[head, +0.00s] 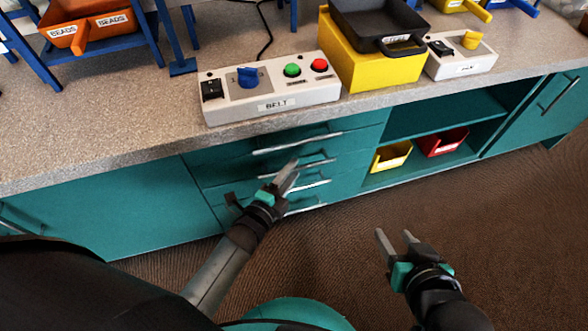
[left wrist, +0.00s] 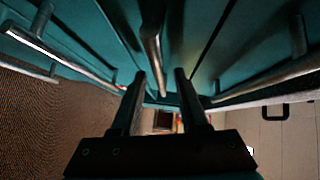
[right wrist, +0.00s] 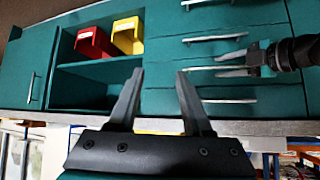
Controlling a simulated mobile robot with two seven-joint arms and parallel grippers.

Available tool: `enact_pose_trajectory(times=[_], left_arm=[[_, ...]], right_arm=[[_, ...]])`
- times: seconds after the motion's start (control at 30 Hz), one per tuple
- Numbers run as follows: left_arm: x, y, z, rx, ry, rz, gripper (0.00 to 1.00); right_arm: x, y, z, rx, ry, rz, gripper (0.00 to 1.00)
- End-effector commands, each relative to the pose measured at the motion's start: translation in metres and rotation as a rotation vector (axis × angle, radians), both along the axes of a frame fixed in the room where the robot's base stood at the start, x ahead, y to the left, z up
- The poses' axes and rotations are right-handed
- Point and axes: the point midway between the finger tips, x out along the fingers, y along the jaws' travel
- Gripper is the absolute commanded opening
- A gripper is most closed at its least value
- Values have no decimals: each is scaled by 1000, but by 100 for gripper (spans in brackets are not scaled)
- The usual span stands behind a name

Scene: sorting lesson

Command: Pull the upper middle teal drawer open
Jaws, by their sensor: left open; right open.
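The upper middle teal drawer (head: 350,151) is second from the top in a stack in the teal cabinet. Its front looks flush with its neighbours. Its bar handle (head: 318,163) is partly hidden by my left gripper (head: 287,178). That gripper is open, with its fingertips at this handle. In the left wrist view a metal handle bar (left wrist: 152,50) runs between the two fingers. The right wrist view, upside down, also shows the left fingers at the upper middle handle (right wrist: 200,69). My right gripper (head: 395,243) is open and empty, over the floor in front of the cabinet.
The grey worktop (head: 120,135) overhangs the drawers and carries a BELT control box (head: 275,104) and a yellow block (head: 372,70). Open shelves on the right hold a yellow bin (head: 391,157) and a red bin (head: 443,141). The brown floor (head: 510,230) is clear.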

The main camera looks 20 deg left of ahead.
Motion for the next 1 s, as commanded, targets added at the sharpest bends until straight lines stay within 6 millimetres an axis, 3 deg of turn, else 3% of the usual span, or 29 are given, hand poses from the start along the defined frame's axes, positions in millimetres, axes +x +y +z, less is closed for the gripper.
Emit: enact_pose_trajectory(times=[0.23,0.67,1.0], left_arm=[[13,-3,-2,-1,0,0,44],[16,-3,-2,-1,1,0,44],[16,-3,-2,-1,0,0,6]], right_arm=[[6,11,0,43,-82,11,50],[8,14,2,56,-107,14,50],[8,14,3,56,-107,14,50]])
